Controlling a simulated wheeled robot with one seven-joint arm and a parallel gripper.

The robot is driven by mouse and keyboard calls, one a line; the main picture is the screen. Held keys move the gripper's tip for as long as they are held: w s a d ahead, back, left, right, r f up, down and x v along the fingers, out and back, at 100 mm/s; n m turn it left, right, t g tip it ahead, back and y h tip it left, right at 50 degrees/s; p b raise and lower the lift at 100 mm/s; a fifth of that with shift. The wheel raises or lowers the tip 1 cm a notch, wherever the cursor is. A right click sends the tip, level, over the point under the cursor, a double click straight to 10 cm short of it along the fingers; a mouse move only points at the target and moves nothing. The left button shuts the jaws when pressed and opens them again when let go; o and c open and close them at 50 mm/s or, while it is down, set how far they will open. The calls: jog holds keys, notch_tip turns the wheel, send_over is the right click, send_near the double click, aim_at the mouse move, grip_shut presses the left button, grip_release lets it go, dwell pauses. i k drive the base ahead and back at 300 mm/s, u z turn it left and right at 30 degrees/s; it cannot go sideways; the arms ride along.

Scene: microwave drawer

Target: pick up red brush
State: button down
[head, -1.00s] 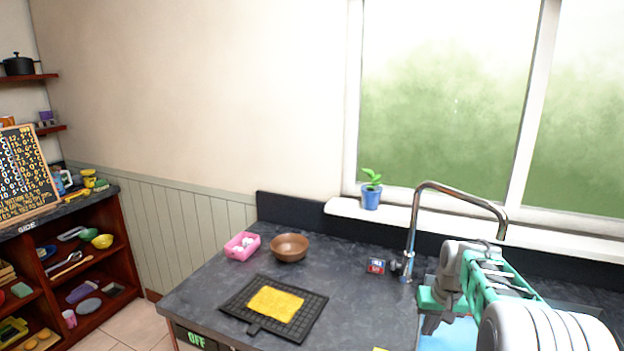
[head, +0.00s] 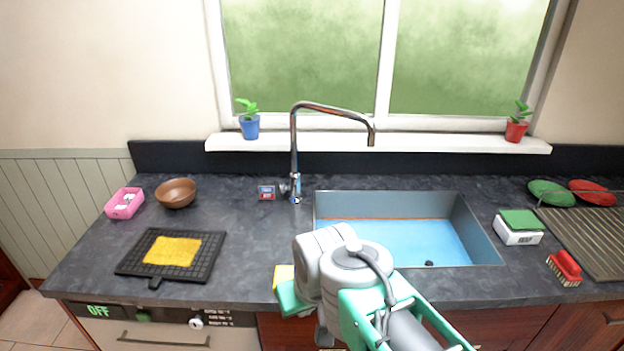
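The red brush (head: 565,268) lies on the dark counter at the right, to the right of the sink. Its red back faces up and pale bristles show below. My arm reaches in from the bottom right, over the sink's front left edge. My gripper is mostly hidden behind the arm's wrist, so its fingers cannot be made out. The arm is well to the left of the brush and apart from it.
The blue-bottomed sink (head: 400,240) lies between my arm and the brush. A tall faucet (head: 294,150) rises behind the sink. A black grid mat (head: 205,265) lies left.

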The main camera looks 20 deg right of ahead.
aim_at(564, 266)
jog(key=z, duration=2.4)
